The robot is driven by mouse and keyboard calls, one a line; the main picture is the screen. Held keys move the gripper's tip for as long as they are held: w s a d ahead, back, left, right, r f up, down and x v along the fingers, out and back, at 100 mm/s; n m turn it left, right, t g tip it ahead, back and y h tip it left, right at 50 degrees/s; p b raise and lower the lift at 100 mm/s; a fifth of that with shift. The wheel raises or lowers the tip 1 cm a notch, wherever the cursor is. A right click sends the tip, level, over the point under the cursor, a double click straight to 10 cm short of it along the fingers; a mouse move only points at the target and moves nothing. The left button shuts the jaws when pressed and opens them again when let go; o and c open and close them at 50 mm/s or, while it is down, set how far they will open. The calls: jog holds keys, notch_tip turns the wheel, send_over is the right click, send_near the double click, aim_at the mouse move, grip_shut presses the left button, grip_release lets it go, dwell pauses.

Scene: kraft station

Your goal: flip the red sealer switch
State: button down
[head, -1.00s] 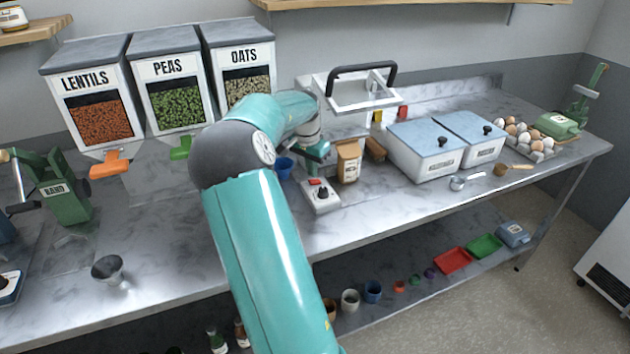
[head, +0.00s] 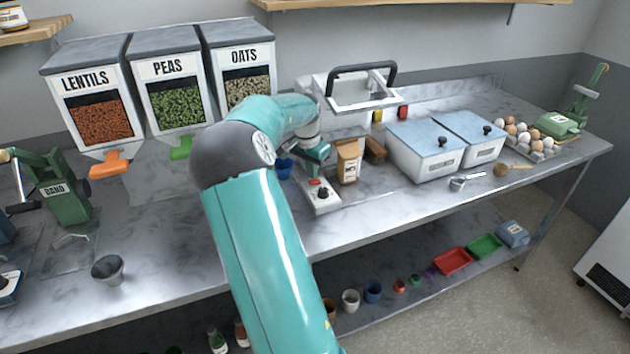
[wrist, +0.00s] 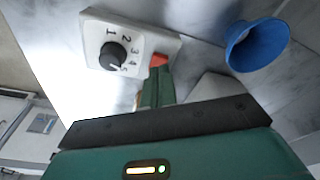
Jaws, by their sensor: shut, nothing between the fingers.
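The red sealer switch (head: 315,183) sits on a small white control box (head: 322,203) with a black dial, in front of the sealer (head: 345,118) with its black handle. In the wrist view the red switch (wrist: 158,60) is beside the black dial (wrist: 112,56), which has numbers around it. My gripper (wrist: 155,88) is shut and empty, its green fingertips right by the switch. I cannot tell whether they touch it. In the head view my gripper (head: 316,165) is just above and behind the box, partly hidden by my arm.
A blue funnel-shaped cup (wrist: 257,46) stands beside the box. A brown paper bag (head: 349,161) stands just right of my gripper, near the white bins (head: 425,165). Lentil, pea and oat dispensers (head: 165,80) stand at the back left.

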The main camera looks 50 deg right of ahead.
aim_at(312, 182)
jog(key=shift+f, duration=0.7)
dwell(0.4)
jog(key=shift+r, duration=3.5)
